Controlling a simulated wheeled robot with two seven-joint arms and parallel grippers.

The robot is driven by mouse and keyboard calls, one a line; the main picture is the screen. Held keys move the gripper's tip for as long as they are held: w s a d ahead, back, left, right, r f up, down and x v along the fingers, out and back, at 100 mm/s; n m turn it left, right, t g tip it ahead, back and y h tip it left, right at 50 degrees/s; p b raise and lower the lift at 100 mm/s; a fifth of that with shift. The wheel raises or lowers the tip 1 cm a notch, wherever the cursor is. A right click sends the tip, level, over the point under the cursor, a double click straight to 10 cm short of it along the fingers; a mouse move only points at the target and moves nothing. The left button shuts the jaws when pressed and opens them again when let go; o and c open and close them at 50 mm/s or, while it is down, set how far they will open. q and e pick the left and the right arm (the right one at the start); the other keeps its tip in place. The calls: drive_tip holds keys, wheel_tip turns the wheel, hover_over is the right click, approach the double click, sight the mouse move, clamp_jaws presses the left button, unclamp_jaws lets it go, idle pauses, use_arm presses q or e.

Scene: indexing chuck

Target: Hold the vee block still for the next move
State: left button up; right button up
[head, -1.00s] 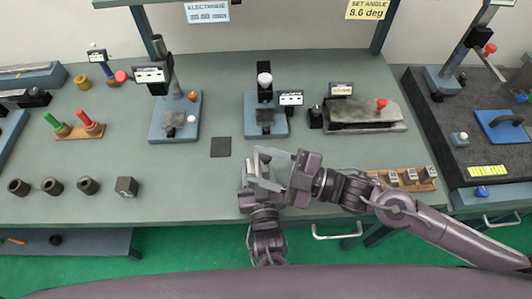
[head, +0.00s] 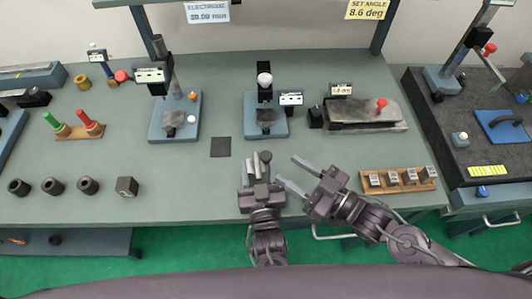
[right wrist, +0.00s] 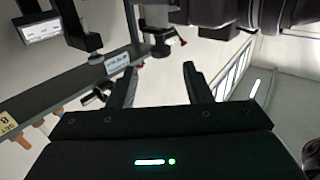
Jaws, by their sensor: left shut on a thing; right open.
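My left gripper (head: 261,158) is at the front middle of the bench, fingers pointing to the back. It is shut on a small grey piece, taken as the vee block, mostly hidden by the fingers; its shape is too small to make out. My right gripper (head: 299,176) is open and empty just right of the left one, its fingers pointing up and left in the head view. In the right wrist view its two fingers (right wrist: 161,82) stand apart with nothing between them.
A wooden rack (head: 398,190) with several labelled grey blocks is at the front right. A dark square pad (head: 221,147) lies behind the left gripper. Blue-based fixtures (head: 266,123) stand behind. A dark cube (head: 126,186) and several dark rings are at the front left.

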sight(271, 159)
drive_tip(key=x, duration=0.7)
drive_tip(key=shift+w+a, duration=0.2)
drive_tip(key=shift+a, duration=0.15)
drive_tip(key=c, duration=0.9)
drive_tip(key=shift+c, duration=0.2)
